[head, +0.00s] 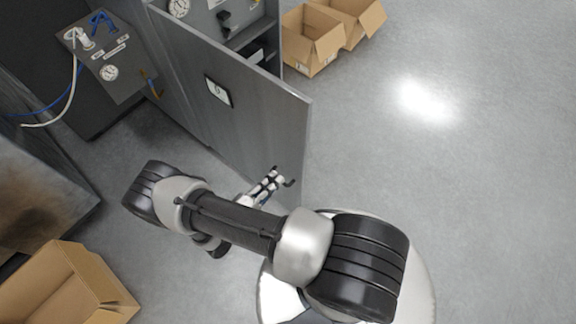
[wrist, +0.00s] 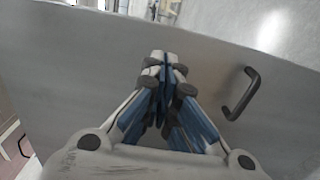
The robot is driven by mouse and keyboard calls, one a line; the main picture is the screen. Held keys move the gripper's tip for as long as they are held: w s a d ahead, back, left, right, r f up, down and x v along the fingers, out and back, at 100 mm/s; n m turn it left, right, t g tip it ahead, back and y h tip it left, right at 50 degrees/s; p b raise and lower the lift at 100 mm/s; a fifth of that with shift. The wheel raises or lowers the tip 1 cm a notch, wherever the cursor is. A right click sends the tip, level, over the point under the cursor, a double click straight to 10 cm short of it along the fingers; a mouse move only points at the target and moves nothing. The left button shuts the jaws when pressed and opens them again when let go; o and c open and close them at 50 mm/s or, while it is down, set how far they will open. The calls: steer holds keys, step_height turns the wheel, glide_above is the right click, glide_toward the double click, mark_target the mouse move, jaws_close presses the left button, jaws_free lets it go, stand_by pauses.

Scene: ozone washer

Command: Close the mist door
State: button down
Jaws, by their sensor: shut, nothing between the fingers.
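The mist door (head: 262,112) is a large flat grey panel standing open, swung out from the grey cabinet, with a small white label (head: 218,91) on its face. A dark bar handle (head: 289,183) sits low near its free edge. My gripper (head: 274,173) is in front of the door's face, close to the handle. In the wrist view the gripper (wrist: 161,62) is shut and empty, its blue-padded fingers together. There the door (wrist: 70,85) spans the picture behind the fingers, and the handle (wrist: 240,93) is to their right, apart from them. I cannot tell whether the fingertips touch the door.
The cabinet's open inside (head: 240,25) shows behind the door, with a gauge (head: 179,7). A grey panel with hoses (head: 112,67) stands at left. Open cardboard boxes lie at the top (head: 313,42) and lower left (head: 65,285). The floor at right (head: 460,190) is clear.

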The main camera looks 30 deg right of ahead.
mark_target(295, 159)
steer(key=b+x, duration=0.1)
steer(key=x, duration=0.6)
steer(key=shift+d, duration=0.1)
steer(key=shift+d, duration=0.1)
